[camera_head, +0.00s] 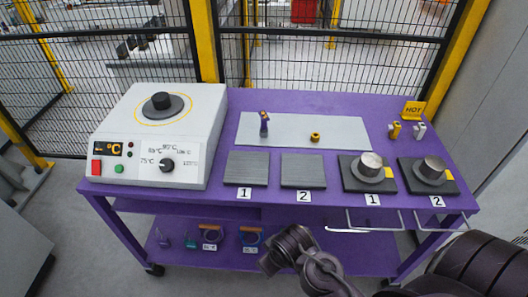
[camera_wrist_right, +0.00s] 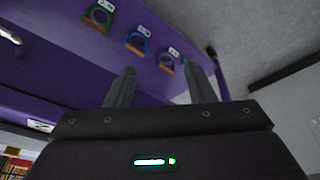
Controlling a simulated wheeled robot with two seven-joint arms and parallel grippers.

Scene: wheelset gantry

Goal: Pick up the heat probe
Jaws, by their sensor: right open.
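A small upright tool with a dark purple body (camera_head: 264,123) stands on the grey mat (camera_head: 350,127) on the purple table; it looks like the heat probe, though it is too small to be sure. My right gripper (camera_wrist_right: 160,82) is open in the right wrist view, with nothing between its two dark fingers. It points towards the lower shelf and is away from the tool. Dark links of my arm (camera_head: 303,262) show at the bottom of the head view. My left gripper is not in view.
A white heater unit (camera_head: 210,110) stands left of the mat. Dark plates (camera_head: 247,168) and metal weights (camera_head: 371,163) line the front. A HOT sign (camera_head: 413,109) is at the right. Metal handles (camera_head: 350,229) stick out in front.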

